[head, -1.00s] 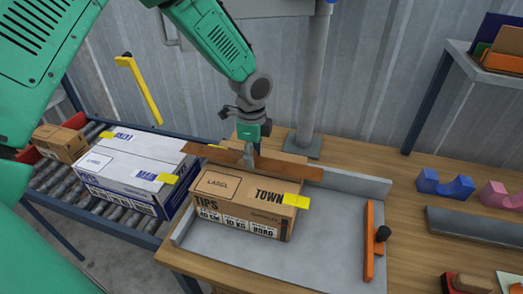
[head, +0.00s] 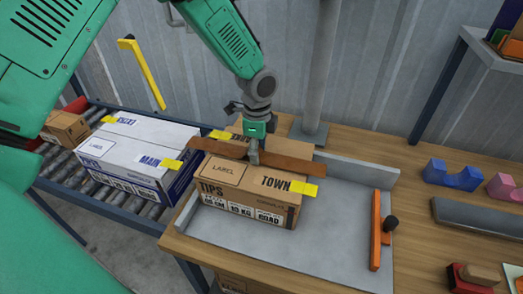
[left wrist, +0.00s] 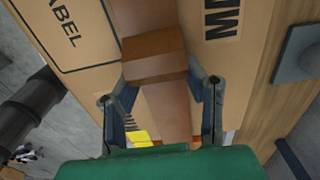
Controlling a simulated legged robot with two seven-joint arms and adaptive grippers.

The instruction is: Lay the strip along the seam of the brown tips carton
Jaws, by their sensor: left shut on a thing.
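The brown tips carton (head: 245,215) sits on the grey metal tray (head: 335,215) on the bench, label side up, with a yellow tab (head: 305,189) at its near right edge and another (head: 220,135) at its far left. My left gripper (head: 254,157) is shut on the reddish-brown strip (head: 288,163), which runs lengthwise across the middle of the carton top. Whether the strip touches the top is unclear. In the left wrist view the strip (left wrist: 155,58) passes between the fingers (left wrist: 162,100), over the carton (left wrist: 95,30). The seam is hidden. My right gripper is out of view.
A white carton (head: 130,160) with yellow tabs stands on the roller conveyor (head: 70,181) at left. An orange bar with a black knob (head: 376,230) is on the tray's right. Blue (head: 452,176) and pink blocks lie farther right.

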